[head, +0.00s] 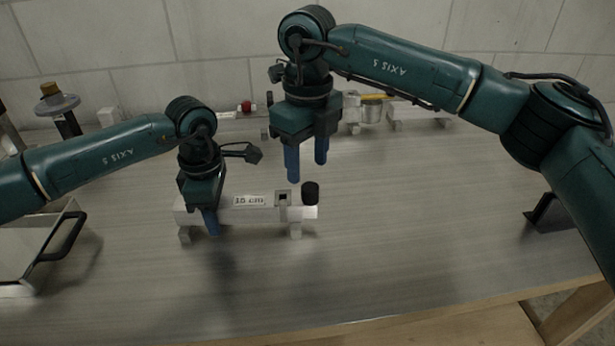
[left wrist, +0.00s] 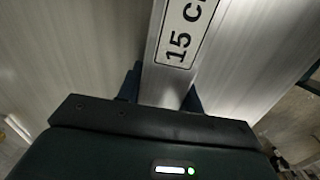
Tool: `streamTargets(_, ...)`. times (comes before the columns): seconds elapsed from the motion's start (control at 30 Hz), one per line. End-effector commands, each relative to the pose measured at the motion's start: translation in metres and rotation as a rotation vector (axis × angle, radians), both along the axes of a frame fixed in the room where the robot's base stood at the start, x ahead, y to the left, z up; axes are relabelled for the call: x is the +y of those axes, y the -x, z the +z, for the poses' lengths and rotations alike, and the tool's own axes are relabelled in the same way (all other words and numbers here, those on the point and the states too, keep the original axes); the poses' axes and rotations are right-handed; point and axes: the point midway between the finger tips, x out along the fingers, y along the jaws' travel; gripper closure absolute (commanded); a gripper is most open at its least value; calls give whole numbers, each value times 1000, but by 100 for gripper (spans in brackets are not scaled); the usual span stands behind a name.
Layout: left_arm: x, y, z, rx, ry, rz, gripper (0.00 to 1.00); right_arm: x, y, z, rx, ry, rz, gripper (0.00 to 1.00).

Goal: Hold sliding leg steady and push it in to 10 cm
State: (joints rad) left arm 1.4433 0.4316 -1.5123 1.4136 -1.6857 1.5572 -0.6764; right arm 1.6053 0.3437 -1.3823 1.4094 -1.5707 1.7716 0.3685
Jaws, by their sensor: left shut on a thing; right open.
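The sliding-leg assembly, a pale aluminium bar (head: 265,215), lies across the table on short feet in the head view. Its label (head: 249,201) reads 15 cm in the left wrist view (left wrist: 185,30). A collar with a dark square opening (head: 283,198) sits near its right end. A short end piece (head: 309,212) sticks out past the collar, beside a black knob (head: 310,193). My left gripper (head: 212,222) is shut on the bar left of the label; the fingers also straddle it in the left wrist view (left wrist: 165,92). My right gripper (head: 307,167) is open and empty, above and behind the knob.
A metal box with a black handle (head: 66,238) stands at the left. More aluminium parts (head: 420,116) and a metal cup (head: 371,110) stand along the back by the wall.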

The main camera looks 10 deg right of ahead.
Motion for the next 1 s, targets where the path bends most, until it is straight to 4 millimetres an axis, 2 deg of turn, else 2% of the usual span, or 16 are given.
streamTargets(0.1, 0, 0, 0, 0, 1, 2, 97, 1, 0, 28, -3, -1, 1, 50)
streamTargets(0.33, 1, 0, 0, 0, 0, 2, 97, 0, 0, 61, -1, 0, 0, 50)
streamTargets(0.5, 0, 0, 0, 0, 0, 2, 97, 1, 0, 68, 1, -2, 1, 50)
streamTargets(0.83, 0, 0, 0, 0, 0, 1, 97, 0, 0, 68, 1, -1, 2, 50)
streamTargets(0.87, 0, 0, 0, 0, 0, 1, 61, 1, 0, 68, 1, -1, 2, 50)
streamTargets(1.0, 0, 0, 0, 0, 0, 1, 50, 0, 0, 68, 1, -1, 2, 50)
